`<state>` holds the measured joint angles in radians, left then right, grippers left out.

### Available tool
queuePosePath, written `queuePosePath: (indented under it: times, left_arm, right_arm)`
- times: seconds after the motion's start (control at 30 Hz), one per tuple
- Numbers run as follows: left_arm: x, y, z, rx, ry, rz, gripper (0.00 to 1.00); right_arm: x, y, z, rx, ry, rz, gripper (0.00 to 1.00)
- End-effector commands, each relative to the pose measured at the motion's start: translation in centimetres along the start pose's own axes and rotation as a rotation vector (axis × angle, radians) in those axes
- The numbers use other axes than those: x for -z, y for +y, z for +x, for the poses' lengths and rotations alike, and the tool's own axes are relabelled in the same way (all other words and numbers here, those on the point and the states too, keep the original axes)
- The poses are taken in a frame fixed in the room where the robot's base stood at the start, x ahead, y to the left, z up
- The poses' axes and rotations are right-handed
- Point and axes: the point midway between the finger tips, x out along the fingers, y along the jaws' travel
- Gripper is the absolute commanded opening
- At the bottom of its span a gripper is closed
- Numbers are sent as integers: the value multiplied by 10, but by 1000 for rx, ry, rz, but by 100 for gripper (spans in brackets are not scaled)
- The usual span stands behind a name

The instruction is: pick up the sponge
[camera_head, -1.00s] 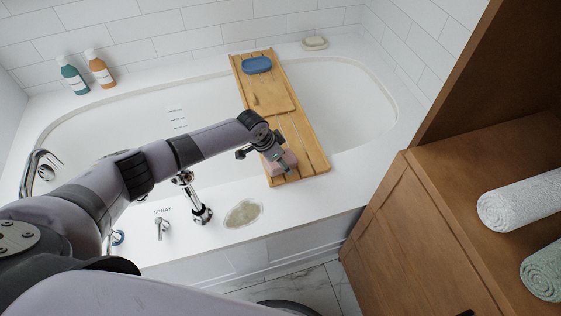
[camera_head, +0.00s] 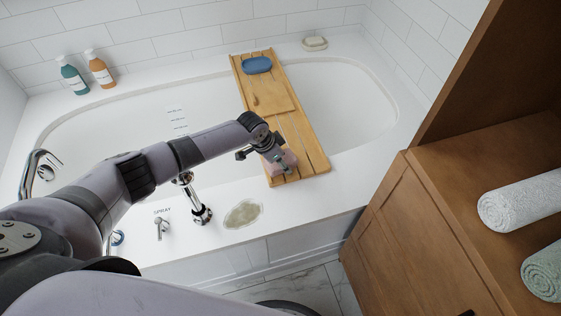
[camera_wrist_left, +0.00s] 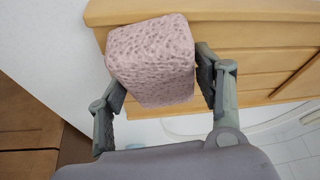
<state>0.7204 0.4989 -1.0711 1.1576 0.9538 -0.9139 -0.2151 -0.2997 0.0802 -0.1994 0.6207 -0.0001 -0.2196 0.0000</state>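The sponge (camera_wrist_left: 152,60) is a pink, pitted block. It is at the near end of the wooden bath tray (camera_head: 310,150), and in the head view the sponge (camera_head: 290,160) is partly covered by my left gripper (camera_head: 263,161). In the left wrist view my left gripper (camera_wrist_left: 160,82) has its fingers spread wide, one on each side of the sponge. The fingers are very close to its sides, and I cannot make out firm contact. The sponge hides part of the left-hand fingertip. My right gripper is not in view.
A blue dish (camera_head: 257,65) sits at the tray's far end, with a soap dish (camera_head: 314,43) on the back rim. Two bottles (camera_head: 99,68) stand at the back left. A wooden cabinet (camera_head: 400,230) stands right.

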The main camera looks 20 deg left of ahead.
Motion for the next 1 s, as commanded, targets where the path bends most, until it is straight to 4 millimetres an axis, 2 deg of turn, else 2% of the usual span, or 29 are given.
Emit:
queuePosePath:
  times: [0.03, 0.33, 0.67, 0.87, 1.0]
  left_arm:
    - [0, 0, 0, 0, 0, 0, 56]
    - [0, 0, 0, 0, 0, 0, 36]
    - [1, -1, -3, 1, 1, 0, 34]
    - [10, -1, -23, 0, 3, 1, 34]
    - [23, -2, -54, 2, 5, 3, 34]
  right_arm:
    - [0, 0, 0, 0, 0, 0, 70]
    - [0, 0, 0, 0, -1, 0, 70]
    - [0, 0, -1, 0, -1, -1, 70]
    - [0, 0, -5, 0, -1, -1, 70]
    - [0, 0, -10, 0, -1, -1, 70]
